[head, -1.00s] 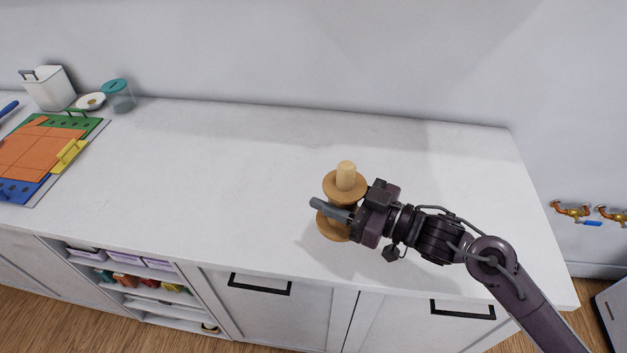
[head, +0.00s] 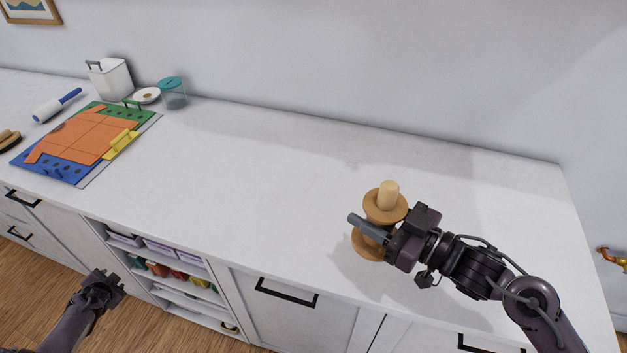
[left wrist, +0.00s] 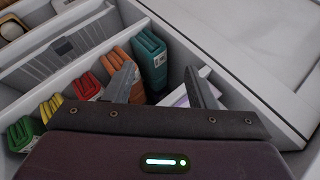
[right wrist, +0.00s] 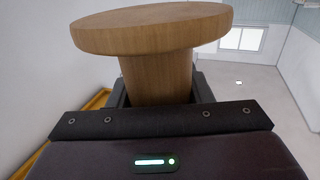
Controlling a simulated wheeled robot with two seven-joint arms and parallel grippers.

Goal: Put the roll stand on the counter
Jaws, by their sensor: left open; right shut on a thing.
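The roll stand (head: 385,206) is a wooden spool shape with two round discs and a peg on top. My right gripper (head: 372,230) is shut on its narrow middle and holds it upright over the right part of the white counter (head: 270,170). A shadow lies on the counter beside it; I cannot tell whether its base touches the top. In the right wrist view the upper disc (right wrist: 150,28) and the stem show between the fingers. My left gripper (head: 112,283) is open and empty, low in front of the cabinet shelves; its fingers (left wrist: 165,85) also show in the left wrist view.
An orange, blue and green board (head: 85,140) lies at the left of the counter. Behind it stand a white bin (head: 110,78), a small plate (head: 147,95) and a teal-lidded jar (head: 173,93). Open shelves (head: 165,265) hold folded coloured cloths. The counter's middle is clear.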

